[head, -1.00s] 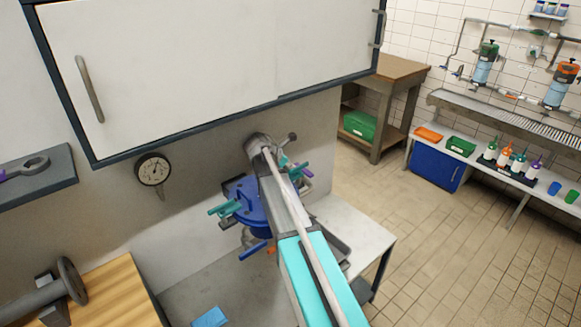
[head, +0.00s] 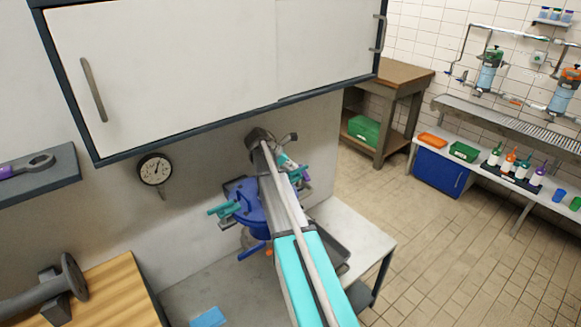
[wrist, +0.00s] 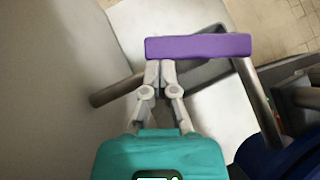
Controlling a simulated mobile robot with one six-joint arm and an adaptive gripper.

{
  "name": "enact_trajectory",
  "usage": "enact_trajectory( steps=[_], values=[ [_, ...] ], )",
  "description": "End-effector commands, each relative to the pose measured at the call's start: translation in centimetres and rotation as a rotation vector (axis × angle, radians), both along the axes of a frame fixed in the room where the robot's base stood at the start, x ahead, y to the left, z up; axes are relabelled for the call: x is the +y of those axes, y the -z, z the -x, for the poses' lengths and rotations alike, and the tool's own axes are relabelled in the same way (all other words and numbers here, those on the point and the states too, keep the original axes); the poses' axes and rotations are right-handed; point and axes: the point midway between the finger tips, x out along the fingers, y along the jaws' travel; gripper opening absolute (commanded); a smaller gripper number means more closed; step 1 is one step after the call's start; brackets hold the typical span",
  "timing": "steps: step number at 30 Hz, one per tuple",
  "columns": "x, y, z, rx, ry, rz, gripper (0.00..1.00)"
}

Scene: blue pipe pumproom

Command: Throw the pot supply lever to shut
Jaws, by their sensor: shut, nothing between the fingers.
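In the wrist view, a purple bar grip (wrist: 198,46) lies across the top on a bent grey metal rod (wrist: 258,105). I cannot tell for sure that it is the pot supply lever. My gripper (wrist: 160,66) has its grey fingers together and empty, with the tips at the lower left edge of the purple grip; contact is unclear. In the head view the blue pot (head: 246,206) sits by the wall with a teal handle (head: 222,209) on its left. A bit of purple (head: 305,174) shows right of my arm, which hides most of that side.
A wall cabinet (head: 165,70) overhangs the pot. A pressure gauge (head: 155,169) is on the wall at left. A white bench (head: 352,232) with a grey tray (head: 330,250) lies right of the pot. The tiled floor beyond is clear.

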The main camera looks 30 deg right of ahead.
Motion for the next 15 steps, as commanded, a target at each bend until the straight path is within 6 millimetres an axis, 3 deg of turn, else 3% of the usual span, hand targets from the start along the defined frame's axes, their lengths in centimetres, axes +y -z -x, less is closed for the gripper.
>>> enact_trajectory(
  steps=[15],
  values=[
    [-2.5,0.0,0.1,0.0,0.013,0.001,0.0]
  ],
)
